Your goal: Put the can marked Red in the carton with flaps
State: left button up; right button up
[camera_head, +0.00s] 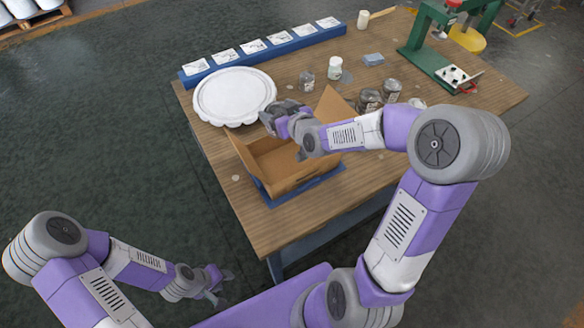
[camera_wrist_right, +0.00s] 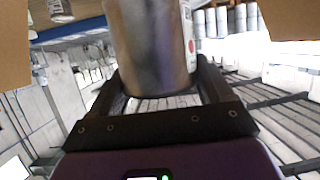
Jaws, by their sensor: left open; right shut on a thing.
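The open brown carton (camera_head: 262,185) stands on the near left part of the table, with flaps raised at its left and right. My right gripper (camera_head: 272,117) is over the carton's far side, near the white round lid. In the right wrist view the right gripper is shut on a metallic can (camera_wrist_right: 150,45). A white label with a red mark shows at the can's right edge; no word is readable. Brown flaps (camera_wrist_right: 290,18) show in that view's upper corners. My left gripper (camera_head: 218,286) is low, off the table's near left side, open and empty.
The white scalloped lid (camera_head: 234,95) lies behind the carton. A blue rack of cards (camera_head: 265,47) lines the back edge. Several metal cans (camera_head: 369,101), a jar (camera_head: 307,82) and a white bottle (camera_head: 335,68) stand right of centre. A green press (camera_head: 440,62) is at the far right.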

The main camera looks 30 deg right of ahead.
jog(key=s+d+f+b, duration=0.1)
jog(key=s+d+b, duration=0.25)
jog(key=d, duration=0.35)
notch_tip(320, 180, down, 10)
jog(key=b, duration=0.5)
jog(key=shift+d+f+m+h, duration=0.15)
jog(key=shift+d+m+h, duration=0.15)
jog(key=shift+d, duration=0.05)
jog(key=shift+w, duration=0.1)
jog(key=shift+f+b, duration=0.65)
jog(key=shift+b, duration=0.1)
jog(key=o, duration=1.3)
